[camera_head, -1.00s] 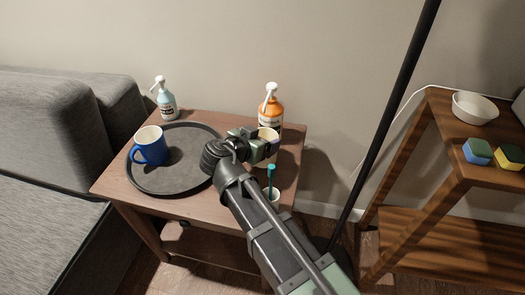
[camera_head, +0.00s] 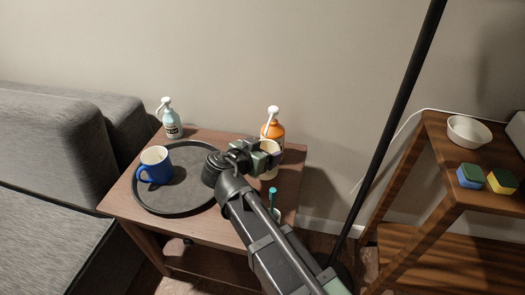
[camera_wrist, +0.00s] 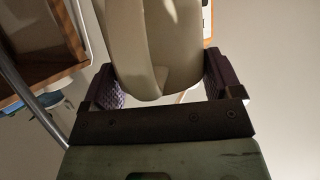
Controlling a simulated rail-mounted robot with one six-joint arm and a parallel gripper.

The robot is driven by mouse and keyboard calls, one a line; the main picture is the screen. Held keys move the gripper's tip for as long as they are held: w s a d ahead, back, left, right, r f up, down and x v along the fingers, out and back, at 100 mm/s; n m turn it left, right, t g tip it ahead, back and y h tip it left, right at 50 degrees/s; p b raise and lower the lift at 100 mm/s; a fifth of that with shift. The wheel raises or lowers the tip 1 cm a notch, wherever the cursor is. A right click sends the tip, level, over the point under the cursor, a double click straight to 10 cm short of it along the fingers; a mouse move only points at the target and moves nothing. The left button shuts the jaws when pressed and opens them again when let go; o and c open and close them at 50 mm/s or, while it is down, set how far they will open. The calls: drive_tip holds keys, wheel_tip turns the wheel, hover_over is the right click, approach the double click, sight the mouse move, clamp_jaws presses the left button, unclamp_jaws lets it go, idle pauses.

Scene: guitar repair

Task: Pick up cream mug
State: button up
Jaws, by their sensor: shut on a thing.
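The cream mug (camera_head: 269,147) is between the fingers of my gripper (camera_head: 262,156), at the right side of the small wooden table. Much of the mug is hidden behind my gripper in the head view. In the wrist view the mug (camera_wrist: 157,45) fills the space between the two dark textured finger pads, which press on it from both sides. My gripper is shut on the mug. Whether its base is clear of the tabletop is hard to tell.
A round dark tray (camera_head: 180,202) on the table (camera_head: 122,203) holds a blue mug (camera_head: 155,166). A light blue pump bottle (camera_head: 172,124) and an orange pump bottle (camera_head: 273,131) stand behind. A teal toothbrush (camera_head: 273,199) is near my arm. A black pole (camera_head: 392,120) rises at right.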

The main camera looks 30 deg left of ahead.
drive_tip(key=s, duration=1.8)
drive_tip(key=shift+a, duration=0.4)
drive_tip(key=shift+f, duration=0.1)
idle(1.9)
